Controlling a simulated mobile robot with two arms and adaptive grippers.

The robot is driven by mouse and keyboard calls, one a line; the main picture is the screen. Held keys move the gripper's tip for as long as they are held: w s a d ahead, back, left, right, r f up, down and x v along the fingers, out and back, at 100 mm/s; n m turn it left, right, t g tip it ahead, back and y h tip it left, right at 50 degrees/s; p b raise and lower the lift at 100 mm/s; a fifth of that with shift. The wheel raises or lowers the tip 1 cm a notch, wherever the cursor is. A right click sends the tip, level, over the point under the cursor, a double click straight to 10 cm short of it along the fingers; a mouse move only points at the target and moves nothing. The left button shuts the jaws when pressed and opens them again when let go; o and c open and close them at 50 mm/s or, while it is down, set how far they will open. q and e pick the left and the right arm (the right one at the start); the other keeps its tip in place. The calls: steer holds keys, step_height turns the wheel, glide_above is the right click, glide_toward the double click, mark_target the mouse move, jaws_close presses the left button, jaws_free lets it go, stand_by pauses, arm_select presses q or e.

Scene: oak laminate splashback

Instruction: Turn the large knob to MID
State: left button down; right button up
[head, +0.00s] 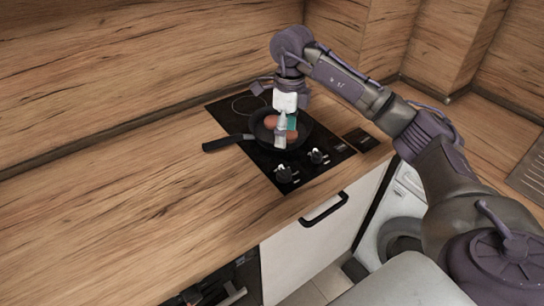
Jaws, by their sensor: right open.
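Two dark knobs with light markings sit on the front part of the black cooktop (232,111). The nearer-left knob (284,173) looks slightly larger than the other knob (318,156). Their labels and exact settings are too small to read. My right gripper (281,143) is open and points down over the pan area, behind the left knob and apart from it in the picture. My left gripper is out of view.
A dark frying pan (262,133) with reddish-brown rounded items sits on the cooktop, its handle reaching left over the counter. Something teal (291,122) shows beside my right gripper. A drawer handle (324,210) juts out below. The wooden counter (120,210) at left is clear.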

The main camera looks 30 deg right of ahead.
steer(key=p, duration=0.2)
glide_above(284, 169)
steer(key=f, duration=0.6)
steer(key=shift+d+f, duration=0.2)
steer(key=shift+f, duration=0.05)
step_height(284, 169, down, 7)
steer(key=shift+a+r+p, duration=0.1)
steer(key=shift+r+p, duration=0.1)
steer(key=shift+p, duration=0.4)
steer(key=shift+f, duration=0.1)
steer(key=shift+c, duration=0.9)
steer(key=c, duration=1)
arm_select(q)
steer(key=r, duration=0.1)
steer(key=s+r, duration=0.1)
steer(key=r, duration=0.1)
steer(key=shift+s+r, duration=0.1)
arm_select(e)
steer(key=shift+o, duration=0.2)
